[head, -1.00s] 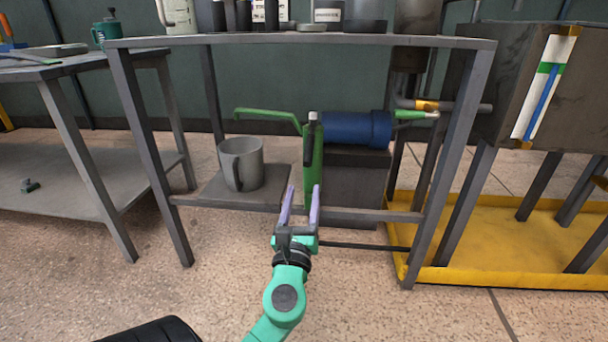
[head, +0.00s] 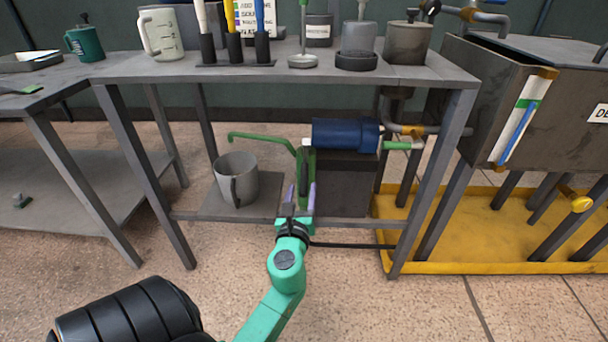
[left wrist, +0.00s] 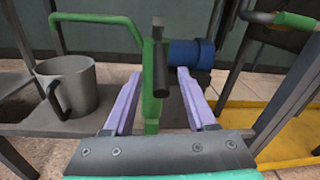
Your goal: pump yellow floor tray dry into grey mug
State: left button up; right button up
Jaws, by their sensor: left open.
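The grey mug (head: 238,180) stands upright on a low shelf under the bench, with the end of a green spout above it. It also shows at the left of the left wrist view (left wrist: 68,84). The pump has a blue cylinder (head: 344,135) and a green upright (head: 306,175) with a dark lever (left wrist: 176,84). My left gripper (head: 300,197) is open, its purple fingers pointing at the green upright. In the left wrist view the upright and lever show between the fingers; I cannot tell whether they touch. The yellow floor tray (head: 470,262) lies at the right. My right gripper is out of view.
The bench top (head: 290,78) holds a jug (head: 160,34), colored rods and several pots. A dark tank (head: 540,100) stands above the tray on legs. Bench legs flank the pump. A side table (head: 60,140) is at the left.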

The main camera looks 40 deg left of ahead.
aim_at(304, 179)
pick_arm(q)
jog(key=x, duration=0.5)
jog(key=shift+w+a, duration=0.2)
jog(key=shift+w, duration=0.1)
grip_shut()
dwell(1.0)
